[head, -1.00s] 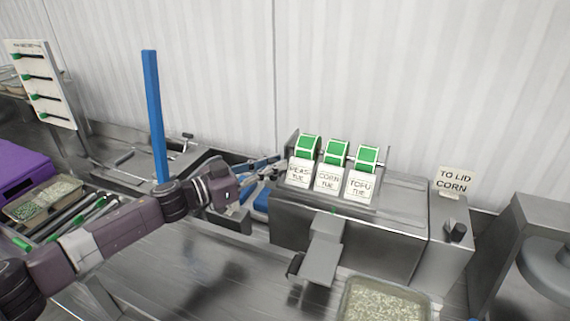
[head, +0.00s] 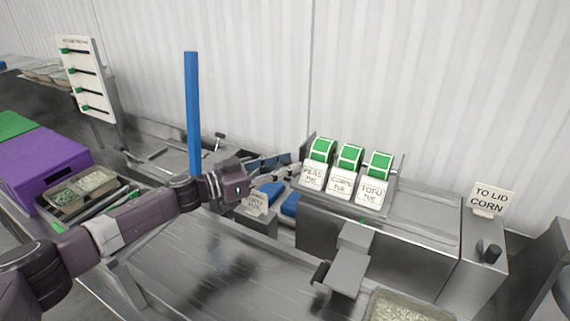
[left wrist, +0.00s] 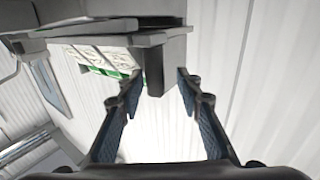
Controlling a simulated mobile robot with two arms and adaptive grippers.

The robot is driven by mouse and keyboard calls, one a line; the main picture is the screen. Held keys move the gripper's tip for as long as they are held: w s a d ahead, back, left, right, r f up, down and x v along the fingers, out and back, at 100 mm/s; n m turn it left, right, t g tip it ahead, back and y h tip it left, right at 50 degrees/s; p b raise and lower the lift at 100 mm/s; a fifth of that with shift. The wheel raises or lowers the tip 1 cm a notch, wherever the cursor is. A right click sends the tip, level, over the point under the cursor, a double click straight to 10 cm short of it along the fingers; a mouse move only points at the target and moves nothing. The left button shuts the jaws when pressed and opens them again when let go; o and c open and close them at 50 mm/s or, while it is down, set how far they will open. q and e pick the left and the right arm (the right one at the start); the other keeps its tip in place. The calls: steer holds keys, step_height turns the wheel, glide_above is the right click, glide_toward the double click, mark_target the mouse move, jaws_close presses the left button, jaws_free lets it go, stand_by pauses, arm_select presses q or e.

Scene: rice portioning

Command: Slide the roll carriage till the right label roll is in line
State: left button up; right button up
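The roll carriage (head: 393,190) sits on top of a steel labelling machine (head: 420,240). It carries three green-and-white label rolls with cards: peas (head: 322,150), corn (head: 349,157) and tofu (head: 381,165). A small green mark (head: 362,221) shows on the machine front, but I cannot tell exactly which roll lines up with it. My left gripper (head: 287,165) is at the carriage's left end. In the left wrist view its fingers (left wrist: 156,82) are open, with a dark post (left wrist: 153,70) between or just beyond the tips; contact is unclear. My right gripper is out of view.
A sign (head: 488,200) reading "TO LID CORN" stands at the machine's right, near a black knob (head: 491,252). A steel plate (head: 347,272) juts out in front. A rice tray (head: 405,307) is below. A blue upright post (head: 193,110) stands behind my left arm.

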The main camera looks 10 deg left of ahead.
arm_select(q)
steer(key=shift+s, duration=0.1)
steer(key=v, duration=1.2)
